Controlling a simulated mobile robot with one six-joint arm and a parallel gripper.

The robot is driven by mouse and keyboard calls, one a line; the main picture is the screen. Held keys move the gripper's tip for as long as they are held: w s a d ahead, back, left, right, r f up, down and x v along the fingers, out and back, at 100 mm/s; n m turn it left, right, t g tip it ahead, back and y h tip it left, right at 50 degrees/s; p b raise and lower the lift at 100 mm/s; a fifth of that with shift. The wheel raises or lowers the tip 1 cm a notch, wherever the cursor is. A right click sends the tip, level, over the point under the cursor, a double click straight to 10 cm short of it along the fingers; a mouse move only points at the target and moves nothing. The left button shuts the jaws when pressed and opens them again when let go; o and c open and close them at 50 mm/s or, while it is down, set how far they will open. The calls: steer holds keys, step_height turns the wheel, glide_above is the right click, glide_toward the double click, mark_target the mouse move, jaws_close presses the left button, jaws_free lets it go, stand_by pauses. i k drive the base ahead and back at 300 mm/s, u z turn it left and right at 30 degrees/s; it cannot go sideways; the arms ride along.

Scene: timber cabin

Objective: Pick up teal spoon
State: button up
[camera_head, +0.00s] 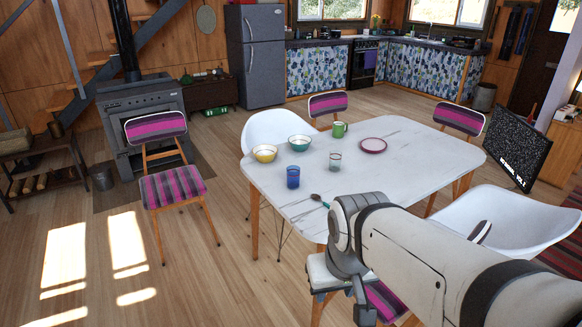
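The teal spoon (325,204) lies on the white table (420,155) close to its near edge. Its bowl end looks dark brown and its handle teal; the handle's end is close to my arm's outline. My arm reaches in from the lower right and bends down at the wrist. My gripper (362,308) is small and dark, low in the picture below the spoon. Its fingers are too unclear to show whether they are open or shut.
On the table are a blue cup (293,177), a clear glass (335,162), a yellow bowl (265,154), a teal bowl (299,143), a green mug (338,130) and a magenta plate (372,145). Chairs surround the table. Open floor (200,270) lies left.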

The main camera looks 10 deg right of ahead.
mark_target(315, 196)
steer(key=z, duration=0.1)
steer(key=i, duration=0.95)
steer(key=z, duration=0.4)
